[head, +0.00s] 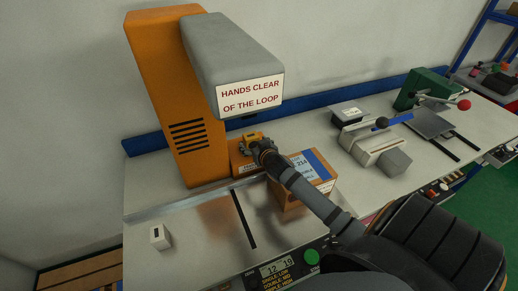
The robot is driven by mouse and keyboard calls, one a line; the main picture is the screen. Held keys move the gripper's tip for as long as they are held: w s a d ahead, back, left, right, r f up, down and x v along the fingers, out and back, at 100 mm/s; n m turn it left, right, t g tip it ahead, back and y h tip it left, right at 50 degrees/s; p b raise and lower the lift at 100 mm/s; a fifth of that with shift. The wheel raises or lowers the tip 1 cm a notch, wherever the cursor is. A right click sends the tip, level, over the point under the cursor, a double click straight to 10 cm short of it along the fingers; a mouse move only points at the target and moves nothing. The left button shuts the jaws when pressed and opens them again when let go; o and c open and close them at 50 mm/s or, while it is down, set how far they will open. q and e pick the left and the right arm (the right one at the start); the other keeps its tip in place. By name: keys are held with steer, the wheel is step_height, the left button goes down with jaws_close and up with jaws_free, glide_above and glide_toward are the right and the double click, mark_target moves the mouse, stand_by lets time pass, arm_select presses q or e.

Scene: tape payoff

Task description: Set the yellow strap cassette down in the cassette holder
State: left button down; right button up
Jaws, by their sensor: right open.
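The yellow strap cassette (250,136) shows as a small yellow piece at the foot of the grey machine head. My right gripper (257,147) is right beside it, on its near right side, and covers part of it. The jaws are open; whether they touch the cassette I cannot tell. An orange block with a white label (238,165), which looks like the cassette holder, lies directly under the cassette. Whether the cassette is fully seated in it is hidden by the gripper. My left gripper is not in view.
An orange column (165,90) and the overhanging grey head (232,60) stand close behind and above the gripper. A strapped carton (306,175) sits beneath my right forearm. A small white box (160,237) is at the left. The bench front left is mostly clear.

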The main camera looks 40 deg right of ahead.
steer(key=v, duration=1)
